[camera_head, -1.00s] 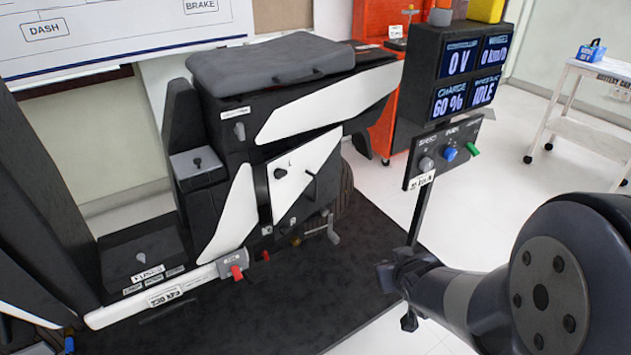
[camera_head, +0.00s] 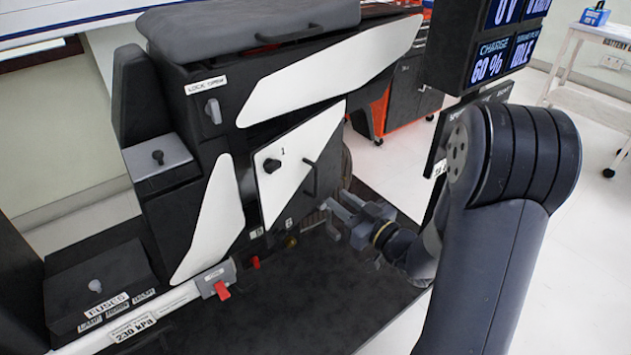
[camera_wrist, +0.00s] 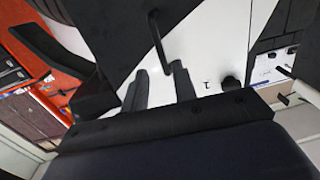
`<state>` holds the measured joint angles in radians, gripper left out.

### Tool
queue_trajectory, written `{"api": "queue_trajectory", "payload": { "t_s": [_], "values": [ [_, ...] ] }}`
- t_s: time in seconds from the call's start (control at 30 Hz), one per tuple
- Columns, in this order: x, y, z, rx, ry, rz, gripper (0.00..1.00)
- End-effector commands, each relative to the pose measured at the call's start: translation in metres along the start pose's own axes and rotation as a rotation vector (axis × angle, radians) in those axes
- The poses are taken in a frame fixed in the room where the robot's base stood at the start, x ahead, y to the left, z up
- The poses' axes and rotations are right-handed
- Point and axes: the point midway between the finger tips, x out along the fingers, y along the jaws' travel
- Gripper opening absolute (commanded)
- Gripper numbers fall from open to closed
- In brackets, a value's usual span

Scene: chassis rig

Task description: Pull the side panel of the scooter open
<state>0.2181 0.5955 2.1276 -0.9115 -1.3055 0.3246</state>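The scooter's side panel (camera_head: 284,194) is a black and white square plate low on the body. It has a round black knob (camera_head: 271,165) and a black bar handle (camera_head: 309,179) near its right side. My gripper (camera_head: 334,203) is just right of and below the handle, in front of the body. In the wrist view my gripper (camera_wrist: 160,84) is open, its two fingers apart and empty. The handle (camera_wrist: 158,42) lies ahead, reaching toward the gap between the fingertips. The knob (camera_wrist: 230,83) shows to the right.
A grey lever (camera_head: 213,111) sits on the body above the panel. The display post (camera_head: 466,45) stands close behind my arm.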

Motion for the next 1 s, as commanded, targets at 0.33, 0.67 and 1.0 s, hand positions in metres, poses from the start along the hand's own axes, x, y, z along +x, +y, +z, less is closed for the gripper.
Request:
{"api": "queue_trajectory", "payload": {
  "t_s": [0.33, 0.67, 1.0],
  "values": [
    [0.066, -0.001, 0.001, -0.002, 0.001, -0.002, 0.27],
    [0.092, -0.001, 0.000, -0.001, -0.001, 0.001, 0.27],
    [0.092, 0.000, 0.000, 0.000, -0.001, 0.002, 0.18]
  ]
}}
